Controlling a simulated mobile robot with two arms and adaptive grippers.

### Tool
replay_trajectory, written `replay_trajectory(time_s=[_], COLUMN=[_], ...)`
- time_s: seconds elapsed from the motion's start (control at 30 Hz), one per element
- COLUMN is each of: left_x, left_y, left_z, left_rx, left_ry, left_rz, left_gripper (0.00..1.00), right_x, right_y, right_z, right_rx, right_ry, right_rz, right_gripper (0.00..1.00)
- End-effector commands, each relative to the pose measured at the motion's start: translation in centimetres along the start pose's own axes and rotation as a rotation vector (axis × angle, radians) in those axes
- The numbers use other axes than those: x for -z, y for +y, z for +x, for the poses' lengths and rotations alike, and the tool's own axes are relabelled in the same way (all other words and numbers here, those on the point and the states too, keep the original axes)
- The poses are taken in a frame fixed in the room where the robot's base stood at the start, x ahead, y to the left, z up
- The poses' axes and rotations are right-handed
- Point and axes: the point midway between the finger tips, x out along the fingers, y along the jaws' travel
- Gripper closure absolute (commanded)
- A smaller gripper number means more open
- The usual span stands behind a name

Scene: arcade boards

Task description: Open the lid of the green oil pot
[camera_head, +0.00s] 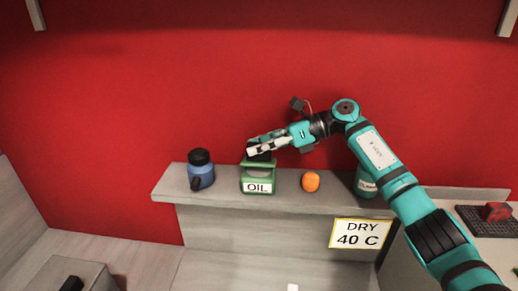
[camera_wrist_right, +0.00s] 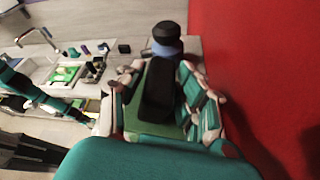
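The green oil pot (camera_head: 258,176) with its white OIL label stands on the grey shelf, left of the orange fruit. My right gripper (camera_head: 264,148) is over the top of the pot, reaching in from the right. In the right wrist view its fingers (camera_wrist_right: 163,80) are spread on both sides of a black block (camera_wrist_right: 158,98), which stands above the green pot top (camera_wrist_right: 150,130). The gripper looks open; whether a finger touches the block is unclear. The gripper partly hides the lid, so how the lid sits is hard to tell.
A blue bottle with a black cap (camera_head: 200,171) stands left of the pot. An orange fruit (camera_head: 310,181) and a green container (camera_head: 366,183), partly behind my arm, are to the right. The shelf (camera_head: 225,201) stands before a red wall (camera_head: 150,90).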

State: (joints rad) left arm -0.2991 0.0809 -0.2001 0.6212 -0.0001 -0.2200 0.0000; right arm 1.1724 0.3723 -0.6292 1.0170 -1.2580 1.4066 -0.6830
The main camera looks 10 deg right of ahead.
Motion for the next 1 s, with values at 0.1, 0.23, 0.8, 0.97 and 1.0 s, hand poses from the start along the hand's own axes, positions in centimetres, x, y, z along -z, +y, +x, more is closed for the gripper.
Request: replay_trajectory(time_s=[0.1, 0.23, 0.8, 0.97, 1.0], left_x=[0.0, 0.0, -0.1, -0.1, -0.1], left_y=[0.0, 0.0, 0.1, 0.1, 0.1], left_z=[0.0, 0.0, 0.0, 0.0, 0.0], left_rx=[0.0, 0.0, -0.001, -0.001, -0.001], left_ry=[0.0, -0.001, -0.002, -0.002, -0.002], left_rz=[0.0, 0.0, -0.001, -0.001, -0.001], left_gripper=[0.6, 0.6, 0.6, 0.6, 0.6], right_x=[0.0, 0.0, 0.0, 0.0, 0.0], right_y=[0.0, 0.0, -0.1, 0.0, 0.0], right_z=[0.0, 0.0, -6.2, -7.4, -7.5], right_rx=[0.0, 0.0, 0.002, 0.0, -0.001], right_ry=[0.0, 0.0, 0.0, 0.0, 0.0], right_rz=[-0.001, -0.001, -0.001, -0.001, -0.001], right_gripper=[0.5, 0.5, 0.5, 0.5, 0.5])
